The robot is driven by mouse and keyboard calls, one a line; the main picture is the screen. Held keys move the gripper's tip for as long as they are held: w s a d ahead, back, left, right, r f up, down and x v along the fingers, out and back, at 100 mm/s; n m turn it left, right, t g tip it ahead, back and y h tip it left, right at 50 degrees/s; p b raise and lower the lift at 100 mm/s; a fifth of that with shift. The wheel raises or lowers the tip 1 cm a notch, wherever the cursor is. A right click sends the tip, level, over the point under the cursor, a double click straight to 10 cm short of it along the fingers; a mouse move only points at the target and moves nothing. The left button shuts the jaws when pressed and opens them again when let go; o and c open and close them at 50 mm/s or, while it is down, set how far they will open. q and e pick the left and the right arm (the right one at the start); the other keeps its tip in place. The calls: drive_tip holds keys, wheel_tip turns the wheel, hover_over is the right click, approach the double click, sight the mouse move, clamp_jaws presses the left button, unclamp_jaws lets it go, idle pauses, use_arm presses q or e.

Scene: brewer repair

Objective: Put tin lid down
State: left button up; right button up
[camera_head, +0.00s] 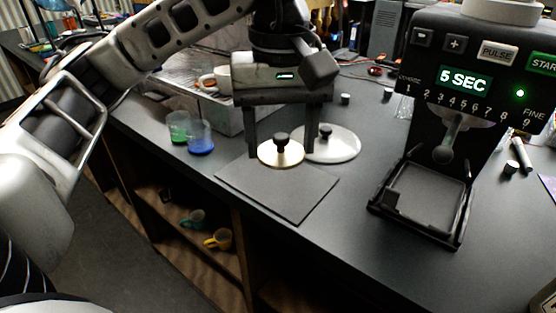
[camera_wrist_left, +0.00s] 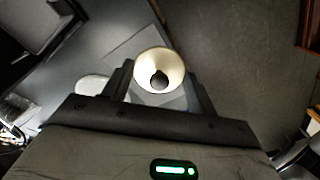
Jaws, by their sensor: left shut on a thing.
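My left gripper (camera_head: 282,143) points down over the dark counter with a finger on either side of the tin lid. It is shut on the tin lid (camera_head: 281,154), a small round cream disc with a black knob. The lid is roughly level over the back part of a dark square mat (camera_head: 285,193); I cannot tell whether it touches the mat. In the left wrist view the lid (camera_wrist_left: 172,62) sits between the two fingertips (camera_wrist_left: 160,78). A larger white lid (camera_head: 340,146) with a dark knob lies just behind to the right. My right gripper is not in view.
A black grinder (camera_head: 478,95) reading "5 SEC" stands at the right with an open tray (camera_head: 425,200). Two clear cups, one green (camera_head: 179,130) and one blue (camera_head: 200,142) inside, stand left. A grey box (camera_head: 230,115) is behind. The front of the mat is clear.

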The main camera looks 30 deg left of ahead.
use_arm(q)
drive_tip(key=b, duration=0.2)
hover_over(276, 177)
drive_tip(key=s, duration=0.1)
drive_tip(key=f, duration=0.3)
drive_tip(key=d+f, duration=0.1)
drive_tip(key=f, duration=0.1)
drive_tip(key=shift+s+f, duration=0.1)
drive_tip(key=shift+f, duration=0.25)
drive_tip(key=shift+w+a+f, duration=0.3)
drive_tip(key=shift+w+f, duration=0.05)
drive_tip(key=shift+w+a+f, duration=0.1)
drive_tip(key=shift+f, duration=0.1)
drive_tip(key=f, duration=0.3)
drive_tip(key=shift+w+a+f, duration=0.2)
drive_tip(key=shift+f, duration=0.1)
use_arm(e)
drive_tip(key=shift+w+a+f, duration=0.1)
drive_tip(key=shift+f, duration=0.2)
use_arm(q)
drive_tip(key=shift+f, duration=0.1)
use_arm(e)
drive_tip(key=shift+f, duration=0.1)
use_arm(q)
drive_tip(key=o, duration=0.5)
drive_tip(key=shift+f, duration=0.1)
drive_tip(key=o, duration=0.5)
drive_tip(key=shift+c, duration=0.2)
